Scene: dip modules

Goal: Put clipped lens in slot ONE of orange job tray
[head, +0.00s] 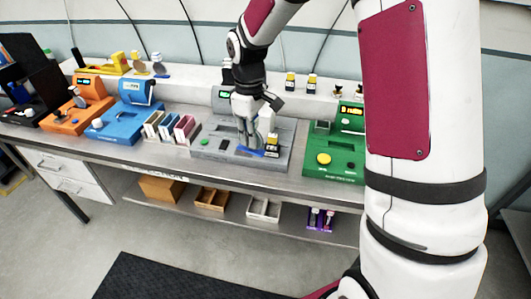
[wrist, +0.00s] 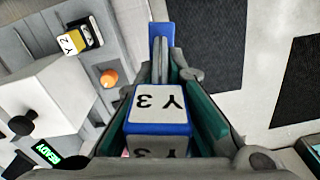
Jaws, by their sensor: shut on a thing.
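My gripper (head: 251,145) is low over the grey station (head: 208,152) on the bench. It is shut on a blue piece with a white top marked "Y 3" (wrist: 158,103), between the two fingers in the wrist view. A blue strip (wrist: 160,35) shows beyond the fingertips. I cannot make out a lens in the held piece; the fingers hide much of it. Orange-brown trays show on the shelf under the bench: one box-like (head: 161,189), one with compartments (head: 211,198). No slot numbers are readable on them.
A yellow and black block marked "Y 2" (wrist: 82,38) stands near my gripper, as does an orange button (wrist: 108,78). A blue station (head: 120,124), coloured racks (head: 168,131) and a green station (head: 335,150) line the bench. A whitish tray (head: 264,208) is on the shelf.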

